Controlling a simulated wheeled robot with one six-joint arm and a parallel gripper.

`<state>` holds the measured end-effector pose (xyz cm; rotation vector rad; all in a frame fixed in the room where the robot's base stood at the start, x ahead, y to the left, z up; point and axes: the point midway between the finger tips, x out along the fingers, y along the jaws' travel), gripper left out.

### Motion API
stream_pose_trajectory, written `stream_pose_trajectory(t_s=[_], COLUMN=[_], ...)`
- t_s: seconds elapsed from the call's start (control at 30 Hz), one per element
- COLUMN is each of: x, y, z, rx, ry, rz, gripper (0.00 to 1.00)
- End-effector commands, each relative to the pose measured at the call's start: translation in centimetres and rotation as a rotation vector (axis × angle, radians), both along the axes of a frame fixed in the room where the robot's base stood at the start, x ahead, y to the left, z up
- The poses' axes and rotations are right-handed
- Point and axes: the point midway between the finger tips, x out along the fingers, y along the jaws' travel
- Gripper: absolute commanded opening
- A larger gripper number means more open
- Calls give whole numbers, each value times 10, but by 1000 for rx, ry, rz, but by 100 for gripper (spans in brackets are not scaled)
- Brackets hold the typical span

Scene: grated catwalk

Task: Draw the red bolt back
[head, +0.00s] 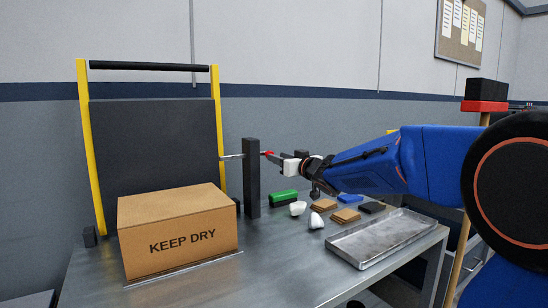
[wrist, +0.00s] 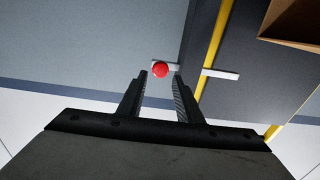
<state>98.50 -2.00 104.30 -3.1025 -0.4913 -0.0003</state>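The red bolt knob (head: 267,153) shows just right of a dark upright post (head: 251,185). A thin light metal rod (head: 231,157) runs from the yellow-edged dark panel (head: 155,145) to that post. My gripper (head: 279,157) is beside the knob, coming from the right. In the wrist view the red knob (wrist: 160,69) lies between the tips of my open gripper (wrist: 160,75), with a visible gap to each finger. I cannot tell how deep the knob is between them. A light bar piece (wrist: 220,74) shows by the yellow edge.
A "KEEP DRY" cardboard box (head: 178,230) stands before the panel. Green (head: 283,197), white (head: 298,208), brown (head: 345,216) and blue (head: 350,198) items lie on the metal table below my arm. A shallow metal tray (head: 382,238) sits at the right.

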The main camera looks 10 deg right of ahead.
Motion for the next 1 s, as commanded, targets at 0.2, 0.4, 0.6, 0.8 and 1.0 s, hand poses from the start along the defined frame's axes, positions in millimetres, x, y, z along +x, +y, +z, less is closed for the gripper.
stream_pose_trajectory(t_s=[0.2, 0.4, 0.6, 0.8, 1.0], x=[27, 38, 39, 39, 40], y=[9, 13, 13, 13, 9], z=[-1, -1, 0, 0, 0], rx=[0, 0, 0, 0, 0], ry=[1, 1, 1, 1, 0], rz=[0, 0, 0, 0, -1], gripper=[32, 32, 32, 8, 2])
